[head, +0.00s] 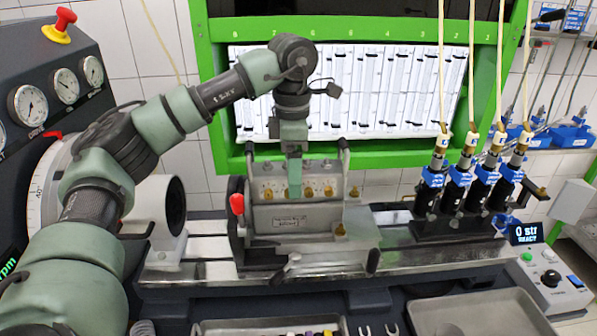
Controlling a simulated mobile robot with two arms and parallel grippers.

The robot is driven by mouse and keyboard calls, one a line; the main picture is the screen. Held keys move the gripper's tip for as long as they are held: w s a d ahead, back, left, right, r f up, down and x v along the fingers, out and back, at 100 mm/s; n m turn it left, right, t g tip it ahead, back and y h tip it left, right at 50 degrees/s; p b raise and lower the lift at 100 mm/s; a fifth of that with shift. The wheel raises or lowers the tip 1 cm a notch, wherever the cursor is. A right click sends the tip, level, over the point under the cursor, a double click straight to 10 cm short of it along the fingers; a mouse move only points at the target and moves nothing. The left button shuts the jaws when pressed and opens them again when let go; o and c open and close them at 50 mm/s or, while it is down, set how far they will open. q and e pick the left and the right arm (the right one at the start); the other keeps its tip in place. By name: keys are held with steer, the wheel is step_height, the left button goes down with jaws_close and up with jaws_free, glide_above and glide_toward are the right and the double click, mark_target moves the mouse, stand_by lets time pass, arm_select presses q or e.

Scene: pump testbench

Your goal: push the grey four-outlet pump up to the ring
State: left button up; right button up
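The grey four-outlet pump (310,222) sits upright on the bench rail in the middle of the head view. It has a row of brass outlets, a plate on its front and a red-knobbed lever at its left. The grey ring (160,205) with a dark opening stands on the rail to its left, with a gap between them. My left gripper (294,180) points down in front of the pump's outlet row. Its fingers overlap in this view, so I cannot tell their opening or whether they touch the pump. My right gripper is out of view.
A black stand with several injectors (470,190) and hoses is on the rail at the right. Bare rail (400,220) lies between it and the pump. Trays (480,315) lie at the front. A dial panel (50,90) and graduated wheel stand at the left.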

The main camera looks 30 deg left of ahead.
arm_select(q)
steer(key=shift+s+a+f, duration=0.1)
steer(key=shift+s+a, duration=0.05)
steer(key=shift+a, duration=0.05)
stand_by(0.4)
steer(key=shift+s+a, duration=0.35)
steer(key=shift+a, duration=0.05)
steer(key=o, duration=2.1)
steer(key=shift+o, duration=0.2)
steer(key=shift+s+a, duration=0.1)
steer(key=shift+a, duration=0.05)
steer(key=shift+r, duration=0.2)
